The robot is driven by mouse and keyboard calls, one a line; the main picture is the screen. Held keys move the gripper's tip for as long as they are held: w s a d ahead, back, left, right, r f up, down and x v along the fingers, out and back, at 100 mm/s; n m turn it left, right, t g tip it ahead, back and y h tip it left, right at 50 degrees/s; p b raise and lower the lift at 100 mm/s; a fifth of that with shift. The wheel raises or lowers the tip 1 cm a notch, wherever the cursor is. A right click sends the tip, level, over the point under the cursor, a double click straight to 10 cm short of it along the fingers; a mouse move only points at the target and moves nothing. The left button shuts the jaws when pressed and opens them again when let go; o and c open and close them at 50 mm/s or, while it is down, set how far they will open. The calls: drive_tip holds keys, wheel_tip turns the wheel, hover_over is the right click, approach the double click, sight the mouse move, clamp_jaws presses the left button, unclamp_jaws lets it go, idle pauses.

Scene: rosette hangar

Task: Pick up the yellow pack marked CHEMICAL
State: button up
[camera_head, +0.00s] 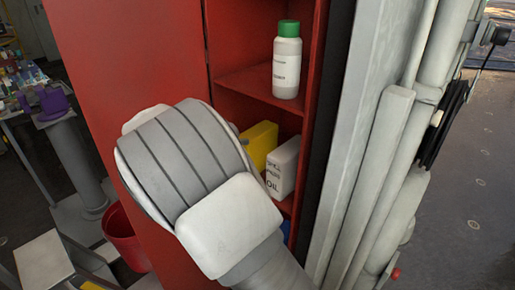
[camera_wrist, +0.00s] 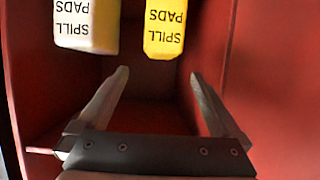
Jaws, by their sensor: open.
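The yellow pack (camera_head: 262,141) stands in the red cabinet beside a white pack, partly hidden by my arm in the head view. In the wrist view the yellow pack (camera_wrist: 165,45) shows upside down at the top, with SPILL PADS on its face. The rest of its label is out of frame, so CHEMICAL cannot be read. My gripper (camera_wrist: 158,75) is open and empty inside the compartment. Its fingertips appear just below the yellow pack, roughly in line with it, with nothing between them. In the head view the gripper is hidden behind my arm.
The white pack (camera_wrist: 86,40), also marked SPILL PADS, stands close by; it reads OIL in the head view (camera_head: 283,168). A green-capped bottle (camera_head: 287,62) is on the shelf (camera_head: 240,80) above. Red cabinet walls (camera_wrist: 258,80) border the gripper closely.

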sight(257, 134)
drive_tip(key=x, duration=0.8)
drive_tip(key=shift+p, duration=0.4)
drive_tip(key=shift+f+p+x, duration=0.15)
drive_tip(key=shift+p+x, duration=0.15)
drive_tip(key=shift+x, duration=1.1)
drive_tip(key=shift+f+p+x, duration=0.2)
drive_tip(key=shift+p+x, duration=0.05)
drive_tip(key=shift+x, duration=1.2)
drive_tip(key=shift+a+r, duration=0.1)
drive_tip(key=shift+a, duration=0.1)
clamp_jaws()
